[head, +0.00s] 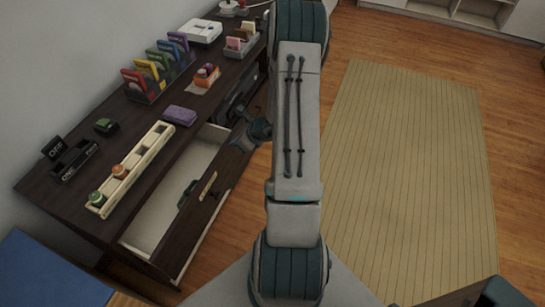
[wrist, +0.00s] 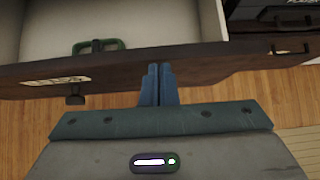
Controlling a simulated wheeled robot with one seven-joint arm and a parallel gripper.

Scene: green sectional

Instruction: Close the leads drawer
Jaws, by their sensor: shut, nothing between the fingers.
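An open drawer (head: 165,205) sticks out from the dark desk (head: 60,205) in the head view. It has a pale interior, a dark wooden front and a light label whose text I cannot read. A green object (head: 187,193) lies inside by the front, and it also shows in the wrist view (wrist: 98,46). In the wrist view, the drawer front (wrist: 200,62) runs across just beyond my gripper (wrist: 158,70), with a dark knob (wrist: 75,96) to the left. My gripper is shut and empty, its fingertips at the outer face of the front; I cannot tell whether they touch.
Another dark drawer front (wrist: 285,20) shows at right in the wrist view. The floor beside a tan rug (head: 410,180) is clear.

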